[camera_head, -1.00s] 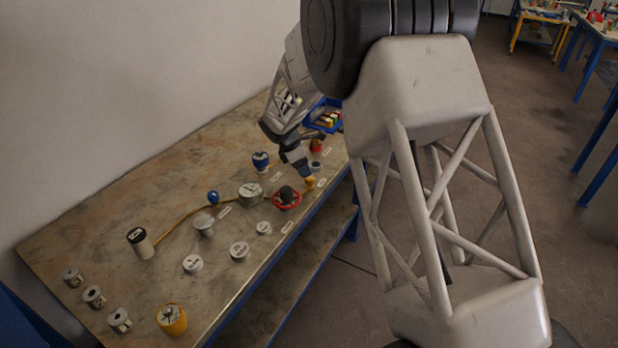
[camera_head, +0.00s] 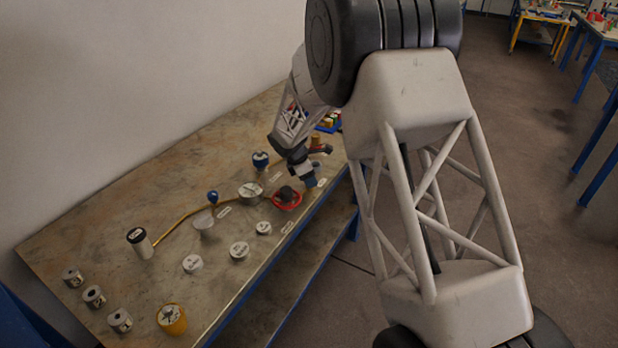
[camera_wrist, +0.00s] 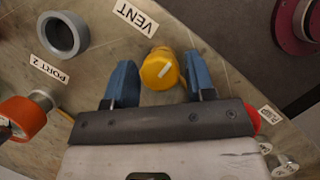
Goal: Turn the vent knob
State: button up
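The vent knob (camera_wrist: 160,70) is a yellow round knob with a white bar mark on its top. It shows in the wrist view beside a white VENT label (camera_wrist: 135,17). My gripper (camera_wrist: 159,62) is open, with one blue finger to the left of the knob and one to the right. Gaps show between the knob and both fingers. How deep the fingertips reach along the knob I cannot tell. In the head view my gripper (camera_head: 309,176) is at the right part of the bench and covers the knob.
In the wrist view a grey ring-shaped port (camera_wrist: 62,35) and an orange-red part (camera_wrist: 22,118) lie to the left. A red handwheel (camera_head: 287,201) stands close to the gripper in the head view. Several knobs and cylinders stand along the bench (camera_head: 110,215).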

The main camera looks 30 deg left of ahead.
jog(key=c, duration=0.6)
jog(key=shift+m, duration=0.4)
jog(key=m+g+h, duration=0.1)
jog(key=m, duration=0.2)
jog(key=shift+a, duration=0.1)
jog(key=m+g, duration=0.2)
jog(key=m, duration=0.3)
jog(key=shift+w, duration=0.15)
jog(key=m+g, duration=0.1)
jog(key=m, duration=0.3)
jog(key=shift+g, duration=0.4)
jog(key=m, duration=0.2)
jog(key=m+g+y, duration=0.1)
jog(key=m, duration=0.2)
jog(key=shift+g, duration=0.3)
